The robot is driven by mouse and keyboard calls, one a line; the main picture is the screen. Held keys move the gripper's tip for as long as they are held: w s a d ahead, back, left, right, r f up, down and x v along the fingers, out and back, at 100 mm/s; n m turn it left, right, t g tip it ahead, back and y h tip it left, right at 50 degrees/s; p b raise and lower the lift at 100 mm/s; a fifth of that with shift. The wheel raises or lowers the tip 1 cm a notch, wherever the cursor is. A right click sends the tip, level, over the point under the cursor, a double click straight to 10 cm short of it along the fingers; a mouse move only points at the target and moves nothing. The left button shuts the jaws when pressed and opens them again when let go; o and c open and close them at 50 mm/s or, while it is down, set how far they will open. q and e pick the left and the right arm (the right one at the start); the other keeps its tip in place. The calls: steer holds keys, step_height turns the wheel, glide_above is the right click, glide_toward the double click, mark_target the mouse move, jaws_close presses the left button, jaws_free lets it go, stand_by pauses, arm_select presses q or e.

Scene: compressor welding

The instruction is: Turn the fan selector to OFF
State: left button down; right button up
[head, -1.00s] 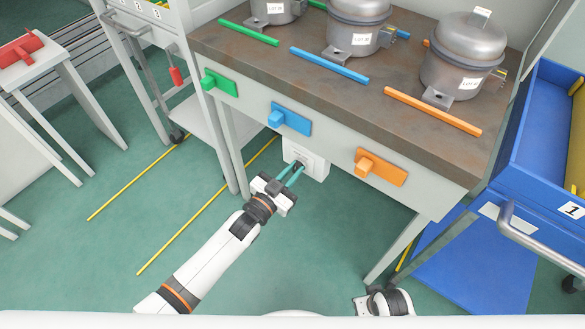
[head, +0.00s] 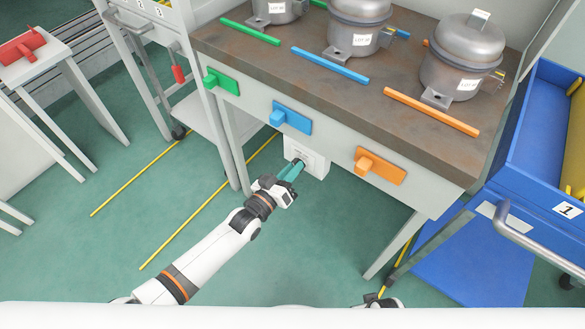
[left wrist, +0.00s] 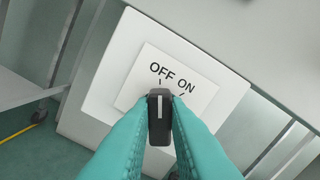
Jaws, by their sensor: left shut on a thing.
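The fan selector is a black knob (left wrist: 159,108) with a white pointer line, on a white plate (left wrist: 205,75) printed OFF and ON. In the left wrist view the pointer stands along the OFF mark, away from the ON mark. My left gripper (head: 297,164) has teal fingers shut on the knob from both sides; the fingers (left wrist: 160,125) hide its flanks. In the head view the selector's white box (head: 318,164) hangs under the front of the workbench, and the knob is mostly hidden by the fingers.
The workbench (head: 290,58) carries several grey compressors and coloured bars. Green, blue (head: 292,118) and orange (head: 380,166) blocks stick out of its front near the selector. A blue cart (head: 520,150) stands at the right. The floor below the gripper is open.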

arm_select(q)
steer(key=shift+f, duration=0.1)
stand_by(0.3)
steer(key=c, duration=1.4)
jaws_free()
